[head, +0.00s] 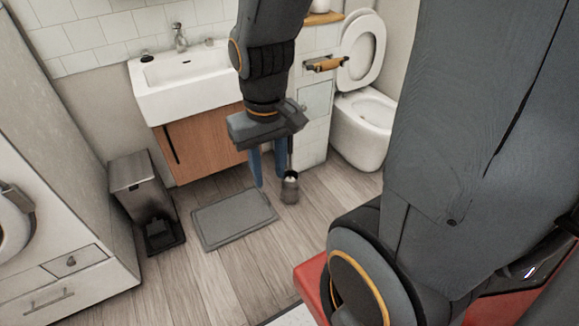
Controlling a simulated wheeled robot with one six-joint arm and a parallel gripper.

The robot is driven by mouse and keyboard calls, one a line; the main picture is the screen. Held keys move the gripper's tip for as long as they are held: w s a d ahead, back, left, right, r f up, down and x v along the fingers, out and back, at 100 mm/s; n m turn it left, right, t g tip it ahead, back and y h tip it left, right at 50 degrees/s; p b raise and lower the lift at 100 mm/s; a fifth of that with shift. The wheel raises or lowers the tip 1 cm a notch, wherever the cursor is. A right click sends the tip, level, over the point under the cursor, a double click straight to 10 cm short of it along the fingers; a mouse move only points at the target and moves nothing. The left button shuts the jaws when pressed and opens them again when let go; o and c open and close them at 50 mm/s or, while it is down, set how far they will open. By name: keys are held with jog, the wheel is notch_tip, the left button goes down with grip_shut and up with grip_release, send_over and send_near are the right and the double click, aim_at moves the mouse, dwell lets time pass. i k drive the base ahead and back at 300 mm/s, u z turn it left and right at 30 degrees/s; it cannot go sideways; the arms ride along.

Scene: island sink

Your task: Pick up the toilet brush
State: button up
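The toilet brush (290,186) stands upright on the wood floor in a dark metallic holder, in front of the tiled wall section between the sink and the toilet. Its thin dark handle rises beside my gripper (270,178). My gripper points down with two blue fingers set apart, and no object shows between them. The right finger is close to the handle, just left of it in the picture; I cannot tell whether they touch. The top of the handle is partly hidden by my gripper.
A grey mat (234,219) lies left of the brush. A pedal bin (146,200) stands farther left. The sink cabinet (200,147) is behind the mat and the toilet (362,132) is behind right. A washing machine unit (65,268) fills the left edge.

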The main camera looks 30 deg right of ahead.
aim_at(291, 138)
jog(key=z, duration=0.95)
jog(key=k, duration=0.5)
jog(key=u, duration=0.75)
jog(key=i, duration=1.75)
jog(key=z, duration=0.45)
